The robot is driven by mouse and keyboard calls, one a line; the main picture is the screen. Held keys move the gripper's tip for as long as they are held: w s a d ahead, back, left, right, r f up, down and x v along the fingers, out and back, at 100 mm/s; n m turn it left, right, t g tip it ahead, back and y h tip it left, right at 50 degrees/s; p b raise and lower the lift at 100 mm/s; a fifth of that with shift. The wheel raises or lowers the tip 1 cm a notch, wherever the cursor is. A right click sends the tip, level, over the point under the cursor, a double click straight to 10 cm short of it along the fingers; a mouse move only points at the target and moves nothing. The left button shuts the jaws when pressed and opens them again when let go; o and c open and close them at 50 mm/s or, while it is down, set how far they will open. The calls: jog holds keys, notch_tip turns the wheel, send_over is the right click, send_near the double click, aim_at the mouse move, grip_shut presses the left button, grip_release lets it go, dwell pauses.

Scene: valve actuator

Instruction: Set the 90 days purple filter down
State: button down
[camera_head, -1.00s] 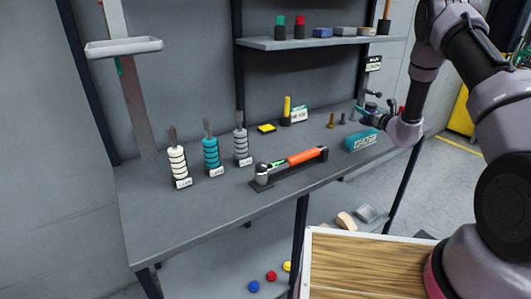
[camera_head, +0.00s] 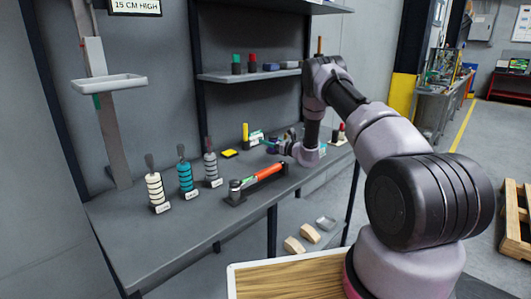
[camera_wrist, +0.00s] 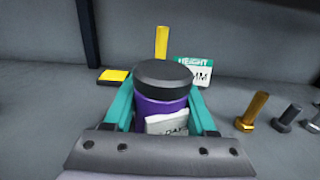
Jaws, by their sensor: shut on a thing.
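The purple filter (camera_wrist: 152,107) is a purple cylinder with a black cap and a white label, partly readable as "DAYS". In the wrist view it stands upright between the two teal fingers of my gripper (camera_wrist: 162,100), which is shut on it. Its lower part is hidden by the gripper body, so I cannot tell whether it touches the bench. In the head view my gripper (camera_head: 273,147) is low over the far part of the grey workbench (camera_head: 130,222), behind the orange-handled tool; the filter is not clear there.
Gold (camera_wrist: 253,110) and grey (camera_wrist: 288,117) bolts stand to the right. The orange-handled tool (camera_head: 262,175) lies in front. Ringed stacks (camera_head: 186,178) stand left.

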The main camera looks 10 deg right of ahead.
aim_at(268, 149)
jog(key=shift+d+f, duration=0.1)
jog(key=shift+f, duration=1.95)
jog(key=shift+f, duration=0.1)
jog(key=c, duration=0.6)
grip_release()
jog(key=shift+f, duration=0.1)
jog(key=o, duration=0.4)
